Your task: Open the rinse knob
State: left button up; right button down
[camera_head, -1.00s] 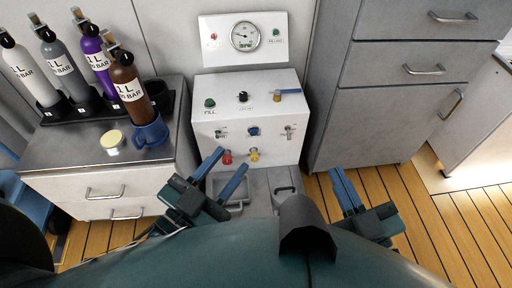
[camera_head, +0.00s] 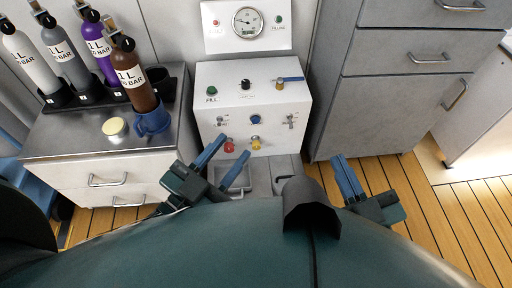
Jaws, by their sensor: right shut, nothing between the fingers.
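The white fill panel (camera_head: 298,133) stands ahead in the head view. On its top are a green knob (camera_head: 212,91) by the word FILL, a black knob (camera_head: 245,85) and a brass valve with a blue lever (camera_head: 291,79). Its front has a blue knob (camera_head: 256,119), a red knob (camera_head: 229,146) and a yellow knob (camera_head: 255,143). I cannot tell which is the rinse knob; the small labels are unreadable. My right gripper (camera_head: 339,157) is shut and empty, right of the panel.
A gauge (camera_head: 248,21) sits on the upright back plate. A grey cabinet (camera_head: 385,110) bounds the right; wooden floor (camera_head: 465,210) is clear.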

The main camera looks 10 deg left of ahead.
aim_at(256, 145)
jog(key=j+z, duration=0.1)
jog(key=z, duration=0.2)
jog(key=i+j+z, duration=0.1)
jog(key=j+z, duration=0.7)
jog(key=i+l, duration=0.05)
